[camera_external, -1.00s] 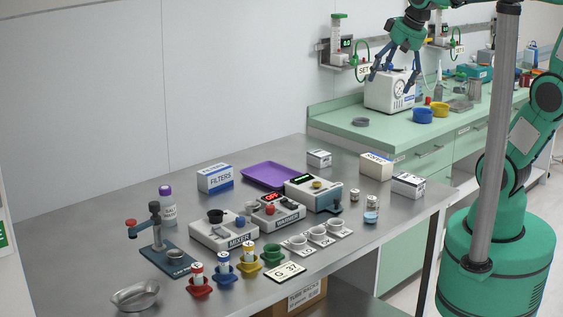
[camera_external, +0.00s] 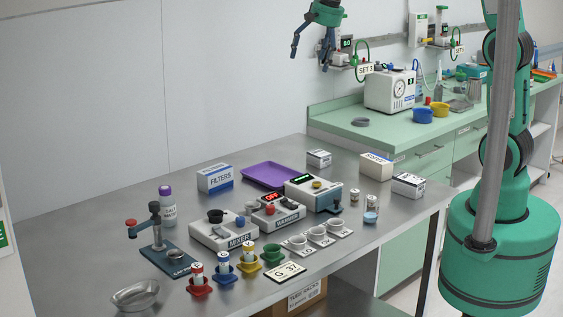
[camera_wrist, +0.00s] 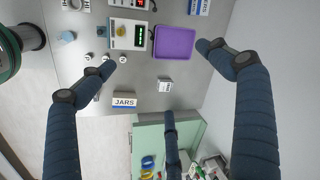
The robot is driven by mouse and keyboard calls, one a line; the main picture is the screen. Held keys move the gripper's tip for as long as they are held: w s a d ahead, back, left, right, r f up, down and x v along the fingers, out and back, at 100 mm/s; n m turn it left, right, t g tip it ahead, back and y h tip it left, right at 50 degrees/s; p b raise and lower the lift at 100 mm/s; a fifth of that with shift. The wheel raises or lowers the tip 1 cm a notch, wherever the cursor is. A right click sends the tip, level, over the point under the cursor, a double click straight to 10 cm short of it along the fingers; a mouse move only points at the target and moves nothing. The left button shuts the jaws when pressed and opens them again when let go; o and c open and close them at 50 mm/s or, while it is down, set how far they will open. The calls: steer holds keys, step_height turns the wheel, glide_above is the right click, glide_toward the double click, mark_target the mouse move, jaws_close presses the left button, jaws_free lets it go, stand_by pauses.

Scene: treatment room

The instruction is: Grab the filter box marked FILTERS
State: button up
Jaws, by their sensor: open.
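The filter box (camera_external: 215,179) is white and blue, marked FILTERS, and stands upright on the steel table (camera_external: 90,240), left of the purple tray (camera_external: 268,176). In the wrist view, a blue-and-white box (camera_wrist: 199,6) with partly cut-off lettering shows at the top edge, beyond the purple tray (camera_wrist: 174,43); it appears to be the filter box. My gripper (camera_external: 312,60) is open and empty, high above the table's far side, to the right of the filter box. In the wrist view its fingers (camera_wrist: 160,75) are spread wide.
Mixer (camera_external: 225,232), washer (camera_external: 277,211) and another device (camera_external: 314,190) stand near the tray. Small white boxes (camera_external: 319,158) (camera_external: 377,166) stand to its right. A press (camera_external: 157,240) and bottle (camera_external: 168,207) stand left. The table between filter box and back wall is clear.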

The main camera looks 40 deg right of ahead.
steer(key=w+a+f+m+p, duration=0.2)
steer(key=w+a+f, duration=0.2)
steer(key=w, duration=0.6)
steer(key=m+g+p, duration=0.3)
steer(key=m+p, duration=0.4)
steer(key=p, duration=0.1)
glide_above(218, 169)
steer(key=d, duration=0.1)
step_height(218, 169, down, 26)
steer(key=f, duration=0.1)
steer(key=shift+d+r+y, duration=0.15)
steer(key=shift+r+y, duration=0.1)
steer(key=shift+y, duration=0.15)
steer(key=shift+f, duration=0.1)
steer(key=shift+s+a+f, duration=0.1)
steer(key=shift+a+f, duration=0.1)
steer(key=shift+f, duration=1.2)
steer(key=shift+w+a+f, duration=0.1)
steer(key=shift+a+f, duration=0.1)
steer(key=shift+f, duration=1.15)
steer(key=shift+s+a+f, duration=0.1)
steer(key=shift+a+f, duration=0.1)
steer(key=shift+f, duration=1.2)
steer(key=shift+a+f, duration=0.2)
steer(key=shift+f, duration=1.1)
steer(key=shift+a+f, duration=0.15)
steer(key=shift+f, duration=1.1)
